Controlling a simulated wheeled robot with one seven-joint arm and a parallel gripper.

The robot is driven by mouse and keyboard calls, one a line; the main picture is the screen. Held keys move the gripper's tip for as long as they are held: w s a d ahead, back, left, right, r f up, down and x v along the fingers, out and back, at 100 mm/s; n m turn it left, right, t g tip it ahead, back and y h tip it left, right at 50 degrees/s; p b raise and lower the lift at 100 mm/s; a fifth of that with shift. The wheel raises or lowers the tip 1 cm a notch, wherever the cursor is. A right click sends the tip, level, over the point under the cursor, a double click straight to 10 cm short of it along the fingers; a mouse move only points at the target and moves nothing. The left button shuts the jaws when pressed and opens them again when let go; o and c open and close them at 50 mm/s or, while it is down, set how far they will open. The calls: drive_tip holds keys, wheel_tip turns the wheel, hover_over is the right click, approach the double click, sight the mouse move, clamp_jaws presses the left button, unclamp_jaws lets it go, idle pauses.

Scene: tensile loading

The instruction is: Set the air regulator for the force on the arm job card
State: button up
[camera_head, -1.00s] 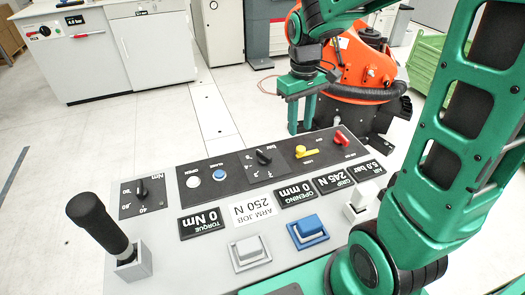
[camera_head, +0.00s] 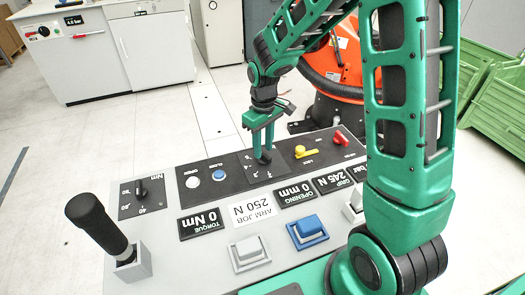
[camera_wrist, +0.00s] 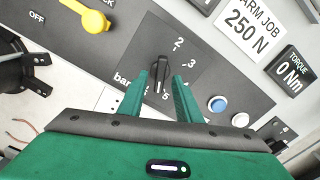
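The air regulator is a black knob (camera_wrist: 159,80) on a dark panel with a bar scale; the 2, 3 and 5 marks show in the wrist view. It also shows in the head view (camera_head: 265,160), partly hidden by my fingers. My gripper (camera_wrist: 160,75) is open, its green fingers on either side of the knob; I cannot tell whether they touch it. In the head view my gripper (camera_head: 262,152) points down over the panel. The arm job card (camera_head: 252,210) reads 250 N. The grip display (camera_head: 331,181) reads 245 N. The air display is mostly hidden by my arm.
The yellow lock lever (camera_head: 306,152) and red air switch (camera_head: 341,138) are right of the knob. The blue button (camera_head: 219,175), white button (camera_head: 192,182) and torque knob (camera_head: 141,190) are left. A black-handled lever (camera_head: 98,222) stands front left. An orange machine (camera_head: 335,65) is behind.

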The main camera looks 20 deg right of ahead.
sight(263, 153)
drive_tip(key=shift+f, duration=1.1)
clamp_jaws()
drive_tip(key=shift+m, duration=0.3)
unclamp_jaws()
drive_tip(key=shift+r, duration=0.1)
wheel_tip(263, 153, up, 11)
drive_tip(key=shift+f, duration=0.2)
